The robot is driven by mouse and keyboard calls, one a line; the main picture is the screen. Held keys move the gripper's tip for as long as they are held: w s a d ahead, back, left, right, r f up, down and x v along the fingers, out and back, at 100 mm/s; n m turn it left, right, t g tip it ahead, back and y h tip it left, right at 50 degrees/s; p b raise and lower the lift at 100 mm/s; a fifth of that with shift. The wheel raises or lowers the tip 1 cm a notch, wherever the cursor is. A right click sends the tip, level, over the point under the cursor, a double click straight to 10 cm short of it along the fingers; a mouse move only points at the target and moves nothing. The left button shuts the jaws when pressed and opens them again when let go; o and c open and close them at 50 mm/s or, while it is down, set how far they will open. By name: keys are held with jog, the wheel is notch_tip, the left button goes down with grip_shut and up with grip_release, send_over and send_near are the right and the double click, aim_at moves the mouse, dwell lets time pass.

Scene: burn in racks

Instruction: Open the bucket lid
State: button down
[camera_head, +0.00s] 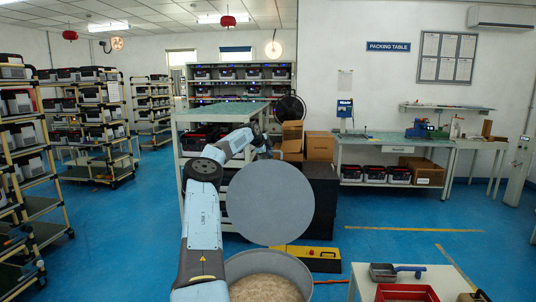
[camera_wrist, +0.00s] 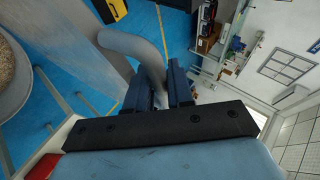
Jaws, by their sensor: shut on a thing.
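The bucket lid (camera_head: 270,203) is a flat grey disc. In the head view it stands nearly upright above the far side of the bucket, raised off its opening. The bucket (camera_head: 235,270) is grey and round, with brownish, grainy contents visible inside. My gripper (camera_wrist: 160,85) is shut on the lid's curved grey handle (camera_wrist: 138,45) in the wrist view. In the head view my arm reaches around behind the lid, which hides the gripper's fingers. The bucket also shows at the left edge of the wrist view (camera_wrist: 14,100).
A yellow and black case (camera_head: 308,258) lies on the blue floor behind the bucket. A white table (camera_head: 354,284) with a grey scoop (camera_head: 384,272) and a red box (camera_head: 405,292) is at the lower right. A workbench (camera_head: 400,139) and cardboard boxes (camera_head: 319,146) are behind.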

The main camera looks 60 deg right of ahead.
jog(key=shift+s+d+f, duration=0.2)
jog(key=shift+s+d, duration=0.05)
jog(key=shift+s, duration=0.4)
jog(key=c, duration=1.2)
grip_release()
jog(key=shift+w, duration=0.1)
jog(key=shift+o, duration=0.5)
jog(key=shift+w+a+r, duration=0.1)
jog(key=shift+w, duration=0.15)
jog(key=shift+w, duration=0.15)
jog(key=v, duration=1.3)
jog(key=shift+a+r, duration=0.25)
jog(key=shift+r, duration=0.05)
